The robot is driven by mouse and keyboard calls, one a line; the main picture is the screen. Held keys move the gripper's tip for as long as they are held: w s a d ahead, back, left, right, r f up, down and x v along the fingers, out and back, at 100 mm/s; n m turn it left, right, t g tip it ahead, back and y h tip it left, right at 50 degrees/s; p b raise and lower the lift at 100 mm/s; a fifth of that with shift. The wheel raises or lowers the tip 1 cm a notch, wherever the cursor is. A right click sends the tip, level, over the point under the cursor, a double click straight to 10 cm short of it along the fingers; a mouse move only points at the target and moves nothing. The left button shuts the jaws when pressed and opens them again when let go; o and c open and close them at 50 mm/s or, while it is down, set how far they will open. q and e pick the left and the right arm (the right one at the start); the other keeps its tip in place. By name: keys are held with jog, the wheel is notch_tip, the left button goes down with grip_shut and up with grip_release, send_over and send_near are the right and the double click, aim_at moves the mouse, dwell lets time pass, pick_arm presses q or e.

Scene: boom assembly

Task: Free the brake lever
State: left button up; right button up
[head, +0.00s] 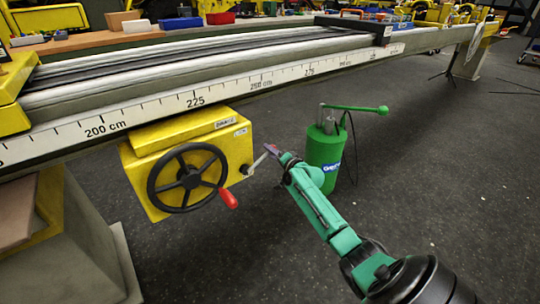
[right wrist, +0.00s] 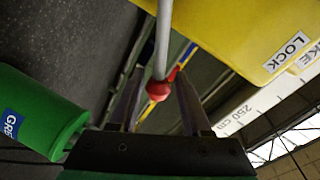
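The brake lever is a thin grey rod (head: 258,163) that sticks out from the right side of the yellow brake box (head: 180,145), sloping up to the right. In the right wrist view the lever's rod (right wrist: 164,40) comes down from the top and ends in a red knob (right wrist: 159,88). My right gripper (head: 274,151) is at the lever's outer end. In the right wrist view my right gripper (right wrist: 158,100) has its fingers apart, with the knob between them and gaps visible beside it. In the head view the knob is mostly hidden by the fingers. My left gripper is not in view.
A black handwheel (head: 188,178) with a red handle (head: 228,198) is on the box front. A green pump canister (head: 325,155) stands on the floor behind my right arm. The long beam with a centimetre scale (head: 195,101) runs above. The floor at right is mostly clear.

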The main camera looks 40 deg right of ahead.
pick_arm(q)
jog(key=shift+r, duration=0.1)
pick_arm(e)
jog(key=shift+s+a+f, duration=0.1)
jog(key=shift+a+f, duration=0.05)
pick_arm(q)
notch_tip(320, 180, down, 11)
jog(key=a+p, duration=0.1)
jog(key=p, duration=0.3)
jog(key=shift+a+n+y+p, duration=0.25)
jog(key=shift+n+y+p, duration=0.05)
pick_arm(e)
jog(key=s+a+r, duration=0.1)
jog(key=s+r, duration=0.1)
jog(key=s, duration=1.2)
jog(key=shift+a+r, duration=0.15)
jog(key=shift+r, duration=0.15)
